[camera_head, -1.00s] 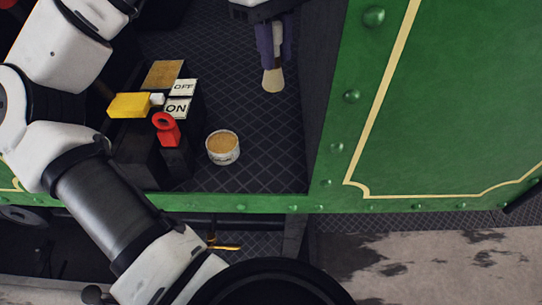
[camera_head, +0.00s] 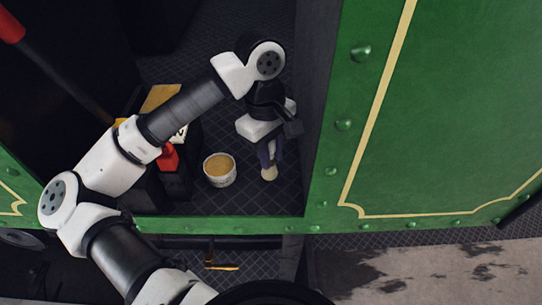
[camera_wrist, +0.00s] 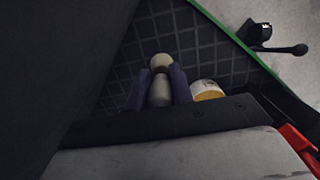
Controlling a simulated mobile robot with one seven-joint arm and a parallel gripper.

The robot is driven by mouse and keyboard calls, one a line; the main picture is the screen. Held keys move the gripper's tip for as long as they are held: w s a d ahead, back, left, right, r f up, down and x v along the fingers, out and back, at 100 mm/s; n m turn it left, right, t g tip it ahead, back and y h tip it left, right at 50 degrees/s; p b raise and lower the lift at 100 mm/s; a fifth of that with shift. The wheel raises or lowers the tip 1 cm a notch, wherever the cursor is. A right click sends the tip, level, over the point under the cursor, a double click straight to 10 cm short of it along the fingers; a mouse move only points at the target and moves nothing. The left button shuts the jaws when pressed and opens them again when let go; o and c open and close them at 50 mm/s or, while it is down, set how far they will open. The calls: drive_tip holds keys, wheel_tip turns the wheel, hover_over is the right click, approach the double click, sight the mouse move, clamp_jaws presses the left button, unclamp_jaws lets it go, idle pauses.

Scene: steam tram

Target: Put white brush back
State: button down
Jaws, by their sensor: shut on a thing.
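The white brush (camera_head: 269,173) hangs bristles down from my gripper (camera_head: 268,152), close to the dark patterned floor of the tram cab. In the wrist view the brush (camera_wrist: 161,64) points away from me, with its pale handle (camera_wrist: 160,90) between the two purple fingers of my gripper (camera_wrist: 161,84). The fingers are shut on it. A round white tub (camera_head: 220,169) with a tan top stands on the floor just left of the brush. The tub also shows in the wrist view (camera_wrist: 207,90), right of the fingers. I cannot tell if the bristles touch the floor.
A red handle (camera_head: 169,157) and dark boxes stand left of the tub, partly behind my arm. The green side panel (camera_head: 440,120) bounds the cab on the right, and a green sill (camera_head: 225,225) runs along the front. A small brush-like item (camera_head: 222,267) lies below the sill.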

drive_tip(key=shift+f, duration=1.15)
drive_tip(key=shift+f, duration=0.2)
drive_tip(key=c, duration=1.2)
unclamp_jaws()
drive_tip(key=shift+c, duration=0.2)
drive_tip(key=shift+r, duration=0.1)
drive_tip(key=r, duration=0.4)
drive_tip(key=r+b, duration=0.1)
drive_tip(key=r, duration=0.3)
drive_tip(key=w+a+r, duration=0.1)
drive_tip(key=r, duration=0.3)
drive_tip(key=shift+r, duration=0.1)
